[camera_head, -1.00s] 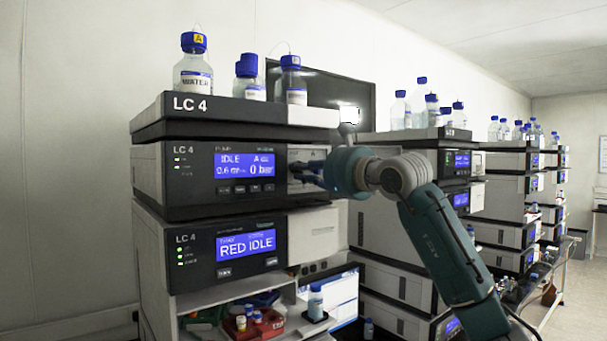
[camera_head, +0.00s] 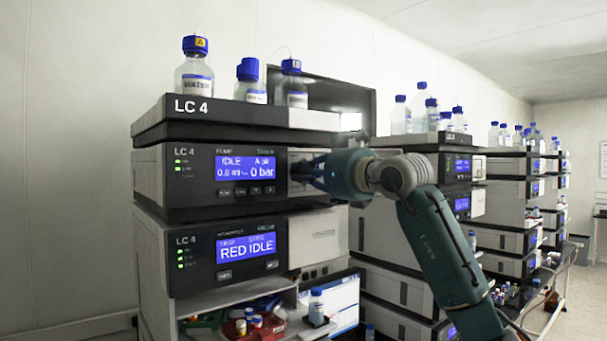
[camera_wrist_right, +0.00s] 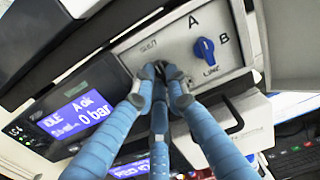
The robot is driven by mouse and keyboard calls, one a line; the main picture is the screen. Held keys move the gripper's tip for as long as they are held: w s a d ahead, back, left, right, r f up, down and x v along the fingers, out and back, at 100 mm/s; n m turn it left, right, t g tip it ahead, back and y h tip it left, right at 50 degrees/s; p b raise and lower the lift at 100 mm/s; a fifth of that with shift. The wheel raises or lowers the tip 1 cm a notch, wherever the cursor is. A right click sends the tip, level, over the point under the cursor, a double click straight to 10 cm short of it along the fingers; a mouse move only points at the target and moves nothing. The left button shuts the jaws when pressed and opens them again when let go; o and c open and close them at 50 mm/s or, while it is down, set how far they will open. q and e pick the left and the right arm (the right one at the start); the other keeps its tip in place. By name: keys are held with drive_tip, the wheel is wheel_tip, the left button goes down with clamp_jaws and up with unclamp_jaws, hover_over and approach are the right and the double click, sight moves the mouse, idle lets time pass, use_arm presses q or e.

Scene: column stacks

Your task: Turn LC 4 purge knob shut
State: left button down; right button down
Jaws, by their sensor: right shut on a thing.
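The LC 4 pump module (camera_head: 203,183) has a lit blue display (camera_head: 245,168) that reads IDLE and 0 bar. My right gripper (camera_head: 302,170) is at the grey panel right of the display. In the right wrist view, its blue fingers (camera_wrist_right: 164,74) are shut around a dark knob under the word SHUT on that panel (camera_wrist_right: 165,55). The fingers cover most of the knob, so its angle cannot be told. A blue selector knob (camera_wrist_right: 206,50) marked A, B and LINE sits beside it, apart from the fingers. My left gripper is not in view.
Bottles with blue caps (camera_head: 194,75) stand in the tray (camera_head: 215,112) on top of the stack. A red tray (camera_head: 268,330) is on the shelf underneath. Other instrument stacks (camera_head: 505,165) stand to the right.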

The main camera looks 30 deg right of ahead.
idle(0.3)
drive_tip(key=c, duration=1.7)
unclamp_jaws()
drive_tip(key=shift+c, duration=0.2)
drive_tip(key=s+d, duration=0.1)
drive_tip(key=s, duration=1.1)
